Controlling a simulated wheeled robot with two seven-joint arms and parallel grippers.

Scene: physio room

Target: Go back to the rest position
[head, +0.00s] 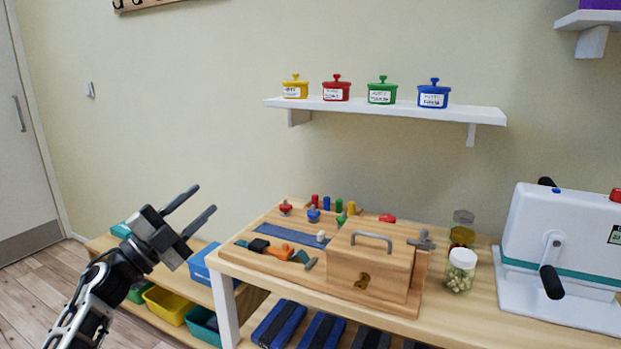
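My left gripper (190,210) is raised at the left of the head view, to the left of the table's front corner. Its two grey fingers point up and to the right, spread apart with nothing between them. It touches nothing that I can see. My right gripper does not show in the head view.
A wooden table (470,304) holds a wooden activity board (266,217) with a handled box (368,262), a jar (460,271) and a white machine (555,240). Above is a shelf (385,107) with several coloured pots. Low bins (168,304) stand behind my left arm.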

